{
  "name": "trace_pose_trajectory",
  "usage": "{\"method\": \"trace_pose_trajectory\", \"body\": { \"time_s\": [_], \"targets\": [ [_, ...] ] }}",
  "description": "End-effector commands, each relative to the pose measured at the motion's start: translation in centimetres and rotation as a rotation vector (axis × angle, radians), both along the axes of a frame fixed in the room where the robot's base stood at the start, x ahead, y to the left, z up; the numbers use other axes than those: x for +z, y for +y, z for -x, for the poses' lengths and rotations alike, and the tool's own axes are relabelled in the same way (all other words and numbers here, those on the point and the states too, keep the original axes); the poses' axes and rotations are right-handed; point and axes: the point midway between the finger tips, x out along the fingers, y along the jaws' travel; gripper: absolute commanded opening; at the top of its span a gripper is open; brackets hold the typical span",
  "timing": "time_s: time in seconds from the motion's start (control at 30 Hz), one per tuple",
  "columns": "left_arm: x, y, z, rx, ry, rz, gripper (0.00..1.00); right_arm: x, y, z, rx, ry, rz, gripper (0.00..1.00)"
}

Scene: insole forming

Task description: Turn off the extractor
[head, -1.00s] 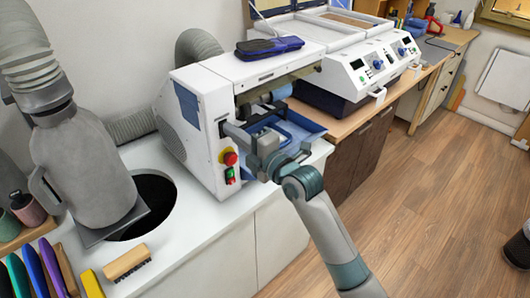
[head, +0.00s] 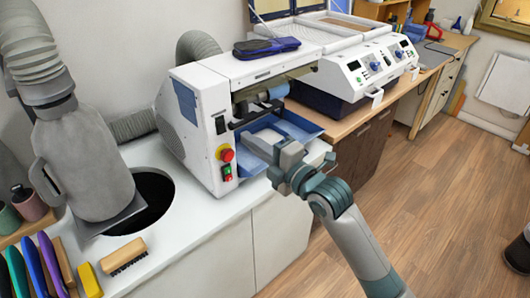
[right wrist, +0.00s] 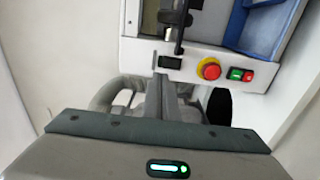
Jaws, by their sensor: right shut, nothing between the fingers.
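The white machine (head: 202,125) stands on the counter with a grey hose behind it. Its front panel carries a small black switch (head: 220,125), a red emergency knob on yellow (head: 225,153) and a green and red button pair (head: 228,173). In the right wrist view the black switch (right wrist: 170,62) is just above the fingertips, with the red knob (right wrist: 209,69) to its right. I cannot tell which way the switch is set. My right gripper (head: 254,144) is shut and empty, in front of the panel and right of the switch. My left gripper is out of view.
A blue tray (head: 300,125) juts from the machine close to my right gripper. A grey hood and hose (head: 85,165) stand over a dark round hole at left. A brush (head: 123,256) lies on the counter. Another white machine (head: 375,68) stands behind right.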

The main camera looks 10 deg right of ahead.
Motion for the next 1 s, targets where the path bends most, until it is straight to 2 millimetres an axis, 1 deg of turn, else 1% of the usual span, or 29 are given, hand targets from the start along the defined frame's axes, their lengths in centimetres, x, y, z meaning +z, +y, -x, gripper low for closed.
{"method": "trace_pose_trajectory", "body": {
  "time_s": [0.03,0.2,0.4,0.83,0.93,1.0],
  "targets": [
    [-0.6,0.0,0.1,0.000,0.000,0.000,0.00,-0.3,-0.6,0.7,0.000,-0.002,0.005,0.00],
    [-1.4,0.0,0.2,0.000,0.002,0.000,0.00,0.1,-2.0,2.6,-0.001,-0.001,0.004,0.00],
    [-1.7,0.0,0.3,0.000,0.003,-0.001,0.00,0.4,-2.8,3.7,-0.001,0.000,0.002,0.00],
    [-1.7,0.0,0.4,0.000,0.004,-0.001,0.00,0.3,-2.9,3.7,-0.003,0.006,-0.001,0.00],
    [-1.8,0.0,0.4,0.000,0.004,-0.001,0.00,-0.6,-3.1,3.2,-0.013,0.029,-0.011,0.00],
    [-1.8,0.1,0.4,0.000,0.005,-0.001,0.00,-2.0,-3.4,2.6,-0.027,0.063,-0.029,0.00]
  ]
}}
